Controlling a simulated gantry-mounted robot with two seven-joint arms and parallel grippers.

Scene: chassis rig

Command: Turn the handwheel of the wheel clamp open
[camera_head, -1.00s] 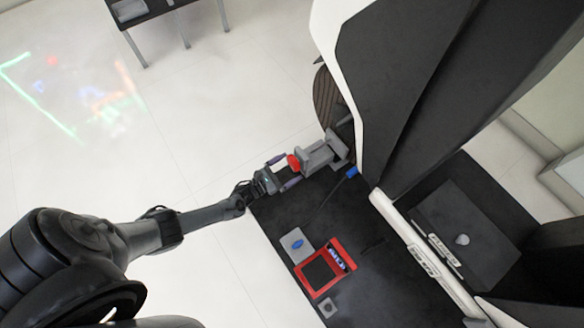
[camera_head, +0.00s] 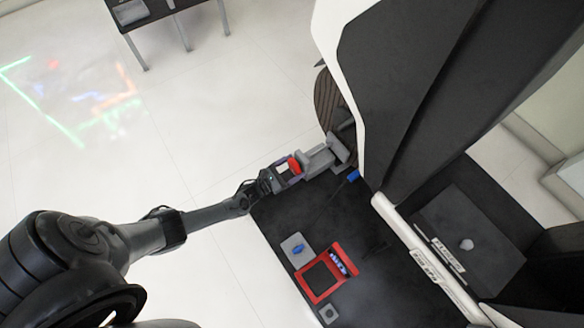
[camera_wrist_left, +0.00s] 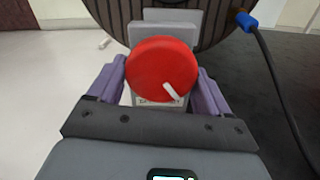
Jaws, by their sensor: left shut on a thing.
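The red handwheel (camera_wrist_left: 158,70) faces my left wrist camera, with a short white mark at its lower right. It sits on the grey wheel clamp (camera_wrist_left: 172,18), which stands against a dark ribbed tyre (camera_wrist_left: 215,22). In the head view the handwheel (camera_head: 294,165) is a small red disc at the near end of the clamp (camera_head: 322,158). My left gripper (camera_head: 284,169) is shut on the handwheel, its purple fingers (camera_wrist_left: 158,88) at the left and right of the rim. My right gripper is not in view.
A blue-tipped cable (camera_wrist_left: 246,20) runs right of the clamp. On the dark platform (camera_head: 290,215) are a red frame (camera_head: 312,281), a grey plate with a blue part (camera_head: 292,259) and a small grey block (camera_head: 328,312). A white-and-black body panel (camera_head: 395,90) rises close to the clamp.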

